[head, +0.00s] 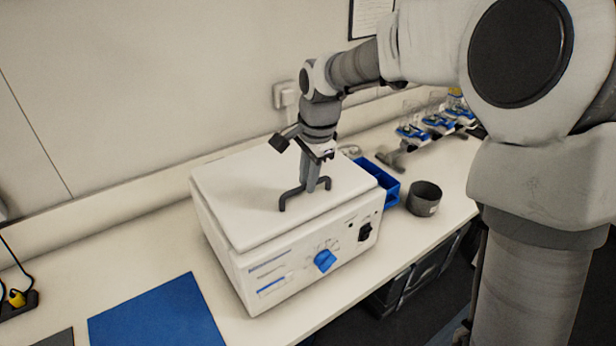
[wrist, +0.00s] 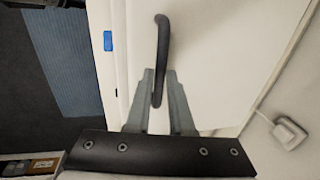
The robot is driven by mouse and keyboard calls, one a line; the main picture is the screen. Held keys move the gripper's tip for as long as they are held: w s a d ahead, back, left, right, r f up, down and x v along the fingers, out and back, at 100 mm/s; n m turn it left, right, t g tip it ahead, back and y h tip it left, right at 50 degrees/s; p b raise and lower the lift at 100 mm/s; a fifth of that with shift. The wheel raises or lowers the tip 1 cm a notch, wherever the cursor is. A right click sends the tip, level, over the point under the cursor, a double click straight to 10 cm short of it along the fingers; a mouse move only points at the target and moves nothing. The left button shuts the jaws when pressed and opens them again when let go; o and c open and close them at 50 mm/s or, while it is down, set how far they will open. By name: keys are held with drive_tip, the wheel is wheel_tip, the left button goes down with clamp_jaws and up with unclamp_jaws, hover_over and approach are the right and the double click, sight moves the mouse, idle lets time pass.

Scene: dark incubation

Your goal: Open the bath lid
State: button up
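The bath (head: 290,265) is a white box with a flat white lid (head: 235,190) that lies down on it. A dark bar handle (head: 290,195) stands on the lid and also shows in the wrist view (wrist: 163,40). My gripper (head: 314,186) points down over the lid. Its two grey fingers (wrist: 158,75) stand close together, one on each side of the handle bar, and appear shut on it. The exact contact is hard to see.
The bath front has a blue knob (head: 325,261) and a black switch (head: 365,232). A blue bin (head: 388,190) and a dark round pot (head: 424,198) stand at its right. A blue mat (head: 155,315) lies at front left. The wall is close behind.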

clamp_jaws()
drive_tip(key=shift+a+r, duration=0.1)
drive_tip(key=shift+r, duration=0.1)
idle(1.1)
